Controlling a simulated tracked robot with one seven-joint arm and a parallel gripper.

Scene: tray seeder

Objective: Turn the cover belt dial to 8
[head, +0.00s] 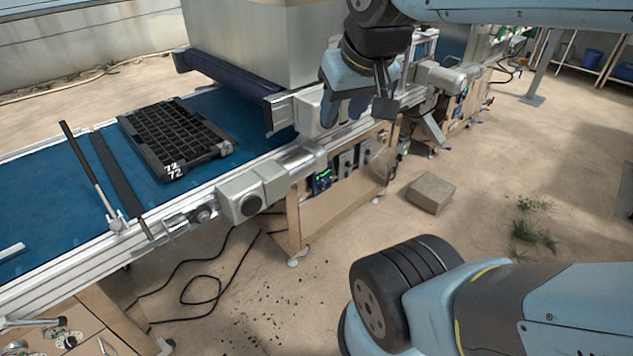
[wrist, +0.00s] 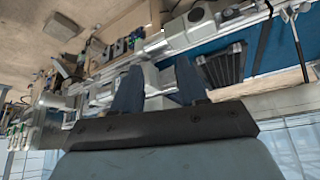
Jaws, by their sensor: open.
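My gripper (head: 343,118) hangs above the side of the conveyor line in the head view, its fingers pointing down. In the wrist view its two dark blue fingers (wrist: 158,75) are apart, with nothing between them. A control box with a green-lit display (head: 322,180) is on the wooden side panel below the belt. The boxes also show small in the wrist view (wrist: 121,48). My gripper is above them and not touching them.
A black seed tray (head: 150,118) marked 72 lies on the blue belt (head: 55,195). A grey motor housing (head: 243,197) juts out left of the boxes. A block (head: 430,193) lies on the floor. Black cables lie under the conveyor. The floor before the panel is mostly free.

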